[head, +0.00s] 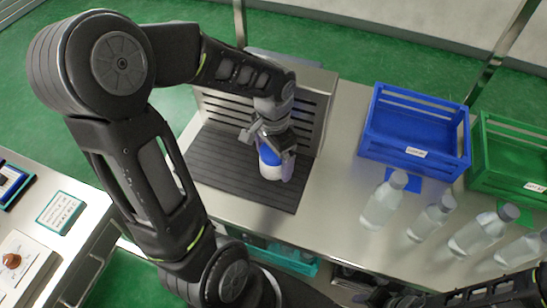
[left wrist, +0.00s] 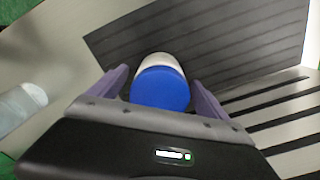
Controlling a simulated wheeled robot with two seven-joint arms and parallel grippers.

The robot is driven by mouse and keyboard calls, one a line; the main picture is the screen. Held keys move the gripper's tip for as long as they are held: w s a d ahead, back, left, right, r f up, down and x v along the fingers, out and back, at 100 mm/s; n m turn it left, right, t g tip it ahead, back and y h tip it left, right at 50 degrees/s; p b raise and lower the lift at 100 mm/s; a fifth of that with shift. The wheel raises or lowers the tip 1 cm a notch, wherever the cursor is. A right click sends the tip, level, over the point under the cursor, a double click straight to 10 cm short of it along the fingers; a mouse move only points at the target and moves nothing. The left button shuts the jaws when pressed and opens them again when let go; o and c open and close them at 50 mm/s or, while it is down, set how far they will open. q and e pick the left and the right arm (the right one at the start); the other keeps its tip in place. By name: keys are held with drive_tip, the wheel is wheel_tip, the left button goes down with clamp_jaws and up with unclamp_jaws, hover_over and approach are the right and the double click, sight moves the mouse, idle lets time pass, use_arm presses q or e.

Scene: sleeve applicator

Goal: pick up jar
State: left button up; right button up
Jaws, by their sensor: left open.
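A white jar with a blue lid (head: 270,171) stands on the dark ribbed mat (head: 222,165) in front of a slotted metal panel. My left gripper (head: 268,157) is over the jar from above, with its fingers apart on either side of it. In the left wrist view the blue lid (left wrist: 160,89) lies between the two purple-grey fingers, with a gap on each side. My right arm shows dark at the lower right of the head view; its gripper cannot be made out clearly.
A blue crate (head: 414,147) and a green crate (head: 510,172) stand to the right on the steel table. Several clear bottles with grey caps (head: 383,203) stand in front of them. The slotted metal panel (head: 318,105) rises close behind the jar. A side table with signs (head: 62,212) is at the left.

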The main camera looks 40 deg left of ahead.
use_arm(q)
drive_tip(key=shift+c, duration=0.5)
drive_tip(key=c, duration=1.6)
drive_tip(key=shift+r, duration=0.1)
wheel_tip(320, 180, up, 10)
drive_tip(key=shift+f+b, duration=0.1)
drive_tip(key=shift+b, duration=0.3)
